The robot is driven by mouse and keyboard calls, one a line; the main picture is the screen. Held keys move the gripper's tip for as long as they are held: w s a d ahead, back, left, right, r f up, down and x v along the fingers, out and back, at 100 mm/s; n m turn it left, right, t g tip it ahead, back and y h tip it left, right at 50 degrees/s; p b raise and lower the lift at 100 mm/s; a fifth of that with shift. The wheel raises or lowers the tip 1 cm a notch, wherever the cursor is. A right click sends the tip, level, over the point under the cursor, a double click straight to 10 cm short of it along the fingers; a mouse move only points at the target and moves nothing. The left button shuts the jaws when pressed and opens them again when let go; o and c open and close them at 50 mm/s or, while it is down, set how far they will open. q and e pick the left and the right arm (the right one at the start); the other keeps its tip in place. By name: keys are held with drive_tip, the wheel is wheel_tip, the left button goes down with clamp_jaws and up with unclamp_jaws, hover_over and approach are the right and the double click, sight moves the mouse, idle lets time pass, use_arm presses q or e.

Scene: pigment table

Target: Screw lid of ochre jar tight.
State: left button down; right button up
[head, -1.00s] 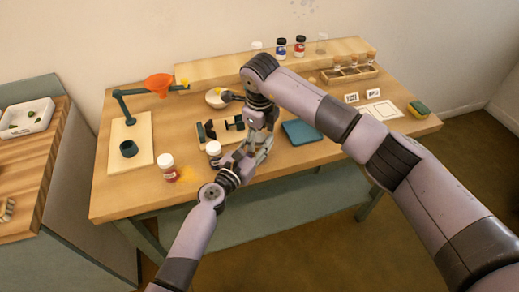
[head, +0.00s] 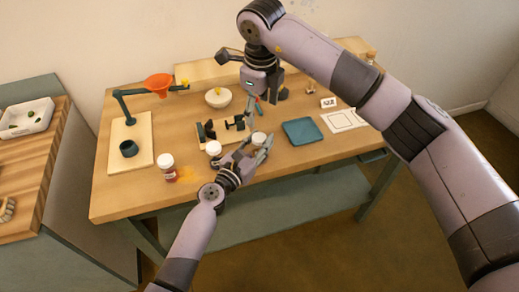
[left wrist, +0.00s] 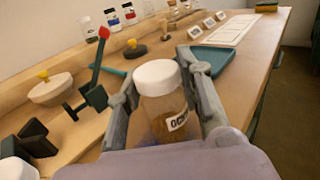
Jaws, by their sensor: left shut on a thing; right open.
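The ochre jar (left wrist: 168,115) is a clear jar of ochre-brown powder with a partly visible "OC..." label. Its white lid (left wrist: 158,76) sits on top and looks level; I cannot tell how tight it is. In the head view the lid (head: 259,138) shows between the fingers of my left gripper (head: 257,149). That gripper is shut around the jar's body, one finger on each side, as the left wrist view also shows. I cannot tell whether the jar's base touches the table. My right gripper (head: 254,106) is open and empty, above and behind the jar, apart from the lid.
A dark clamp fixture (head: 210,130) and another white-lidded jar (head: 214,148) stand just left of the jar. A red-labelled jar (head: 167,170) stands by spilled yellow powder (head: 188,174). A blue tray (head: 302,131) lies to the right, a white bowl (head: 218,98) behind.

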use_arm(q)
drive_tip(key=shift+f, duration=0.1)
drive_tip(key=c, duration=1)
unclamp_jaws()
drive_tip(key=shift+c, duration=0.2)
drive_tip(key=shift+a, duration=0.1)
drive_tip(key=v, duration=1.2)
